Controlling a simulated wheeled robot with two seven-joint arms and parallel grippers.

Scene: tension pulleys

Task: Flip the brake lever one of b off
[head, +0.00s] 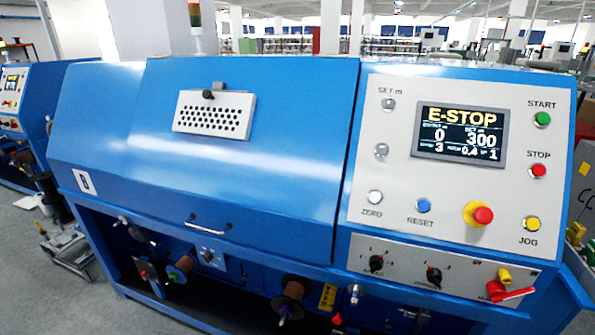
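A large blue machine (250,120) fills the view; the small white label (83,181) on its left looks like a D or 0, not clearly a b. No brake lever can be told for certain. Below the hood, in shadow, are brown spools (180,269) (292,291) and small knobs too small to read. A red rotary handle (508,293) sits at the panel's lower right, beside a yellow part. Neither of my grippers is in view.
The grey control panel has a screen (461,132) reading E-STOP, a red mushroom button (481,215) and several other buttons. A similar blue machine (38,100) stands at the left. Grey floor (40,290) is partly clear at the lower left, near a metal tray.

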